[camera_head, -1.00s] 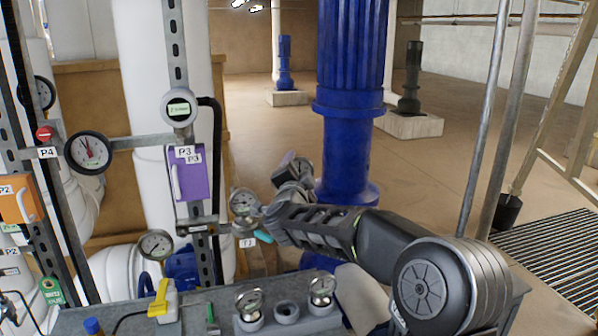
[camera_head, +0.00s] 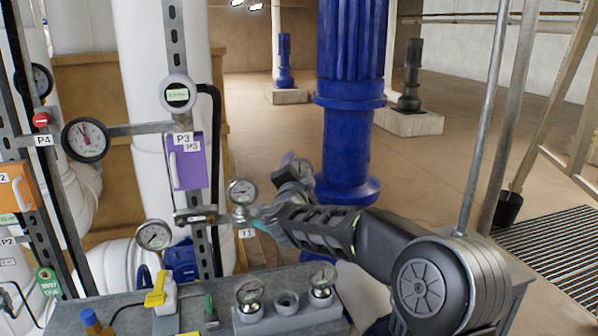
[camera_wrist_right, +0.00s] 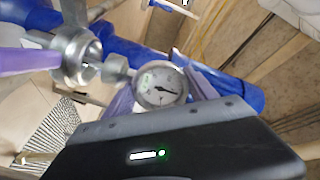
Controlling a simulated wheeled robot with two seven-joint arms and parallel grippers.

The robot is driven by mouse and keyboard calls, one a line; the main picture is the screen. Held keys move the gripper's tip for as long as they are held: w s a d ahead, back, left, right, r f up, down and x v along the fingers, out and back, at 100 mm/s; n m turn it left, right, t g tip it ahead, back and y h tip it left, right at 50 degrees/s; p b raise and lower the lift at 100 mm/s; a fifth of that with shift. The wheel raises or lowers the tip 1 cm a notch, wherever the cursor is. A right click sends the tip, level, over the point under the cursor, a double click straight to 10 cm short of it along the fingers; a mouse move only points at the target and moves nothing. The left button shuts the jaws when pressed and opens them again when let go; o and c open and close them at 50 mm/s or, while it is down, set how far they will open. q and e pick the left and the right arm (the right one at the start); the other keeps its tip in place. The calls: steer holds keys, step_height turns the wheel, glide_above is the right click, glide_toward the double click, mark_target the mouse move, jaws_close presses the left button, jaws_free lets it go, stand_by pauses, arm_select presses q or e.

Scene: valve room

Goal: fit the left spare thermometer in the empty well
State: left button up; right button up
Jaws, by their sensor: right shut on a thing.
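In the head view my right gripper (camera_head: 258,212) reaches the pipework beside the T1 tag (camera_head: 247,233). It is shut on a round-dial thermometer (camera_head: 242,191). In the right wrist view the dial (camera_wrist_right: 160,85) shows between the fingers, and its hex nut and stem point left to a round metal socket (camera_wrist_right: 77,60). The stem is in line with the socket or at its mouth; I cannot tell how deep it is. The grey rack (camera_head: 268,325) on the bench holds a thermometer at left (camera_head: 249,294), an empty middle hole (camera_head: 287,300) and a thermometer at right (camera_head: 321,280). My left gripper is not in view.
The purple P3 box (camera_head: 185,165) hangs just left of the gripper. A pressure gauge (camera_head: 154,235) sits lower left. A yellow-handled thing (camera_head: 157,290) stands on the bench. A thick blue column (camera_head: 345,140) rises behind my right arm.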

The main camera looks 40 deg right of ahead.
steer(key=shift+f+b, duration=0.5)
steer(key=shift+f, duration=0.2)
steer(key=shift+f, duration=0.15)
steer(key=shift+f+b, duration=0.35)
steer(key=shift+b, duration=0.15)
steer(key=shift+f+b, duration=0.45)
stand_by(0.5)
stand_by(0.4)
steer(key=o, duration=1.2)
